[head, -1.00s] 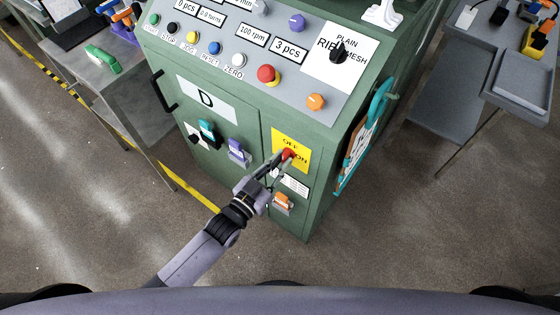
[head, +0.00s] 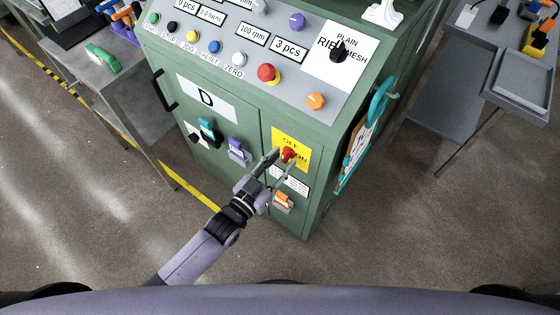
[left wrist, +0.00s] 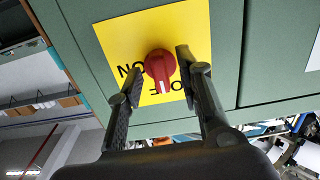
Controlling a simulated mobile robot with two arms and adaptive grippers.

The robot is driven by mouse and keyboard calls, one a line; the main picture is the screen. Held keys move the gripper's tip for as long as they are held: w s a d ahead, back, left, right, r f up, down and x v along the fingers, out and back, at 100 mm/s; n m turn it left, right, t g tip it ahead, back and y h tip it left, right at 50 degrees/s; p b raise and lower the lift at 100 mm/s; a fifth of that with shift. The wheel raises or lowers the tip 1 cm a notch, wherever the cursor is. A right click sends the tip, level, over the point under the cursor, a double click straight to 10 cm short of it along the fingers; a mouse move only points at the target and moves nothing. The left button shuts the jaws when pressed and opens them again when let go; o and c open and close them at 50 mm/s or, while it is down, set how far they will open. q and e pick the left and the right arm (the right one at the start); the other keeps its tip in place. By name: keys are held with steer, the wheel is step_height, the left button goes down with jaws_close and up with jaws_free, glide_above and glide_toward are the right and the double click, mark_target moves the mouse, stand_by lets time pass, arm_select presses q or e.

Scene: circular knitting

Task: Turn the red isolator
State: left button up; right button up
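The red isolator (head: 288,155) is a rotary knob on a yellow plate (head: 303,137) marked OFF and ON, on the front of the green machine. In the left wrist view the knob (left wrist: 160,63) has a white mark on its narrow end, which points down toward the OFF lettering. My left gripper (head: 285,158) is at the knob with its fingers apart, one on each side. In the left wrist view the left gripper (left wrist: 158,72) is open, and gaps show between fingers and knob. My right gripper is not in view.
An orange-handled switch (head: 283,202) sits just below the left gripper. Purple (head: 237,150) and teal (head: 208,130) handles are to its left. A control panel (head: 205,28) with buttons is above. A teal hook and clipboard (head: 360,145) hang on the machine's right side.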

arm_select(q)
steer(key=v, duration=1.2)
stand_by(0.3)
steer(key=s+a+f+n+g+y, duration=0.1)
steer(key=s+a+f+g+y, duration=0.2)
steer(key=f, duration=0.7)
steer(key=s+a+f+n+g+y, duration=0.1)
steer(key=s+a+f+y, duration=0.1)
steer(key=a+f, duration=0.5)
steer(key=s+a+f+n+g+y, duration=0.1)
steer(key=s+a+f+g+y, duration=0.15)
steer(key=f, duration=0.95)
steer(key=s+a+f+g+y, duration=0.1)
steer(key=s+f+g, duration=0.1)
steer(key=s+f, duration=0.2)
steer(key=s+a+f+n+g+y, duration=0.1)
steer(key=s+f, duration=0.3)
steer(key=s, duration=0.6)
steer(key=s+a+f+g+y, duration=0.1)
steer(key=s+f+g, duration=0.3)
steer(key=s, duration=0.3)
steer(key=shift+s+a+f+n, duration=0.3)
steer(key=shift+s+a+f, duration=0.1)
steer(key=shift+f, duration=0.15)
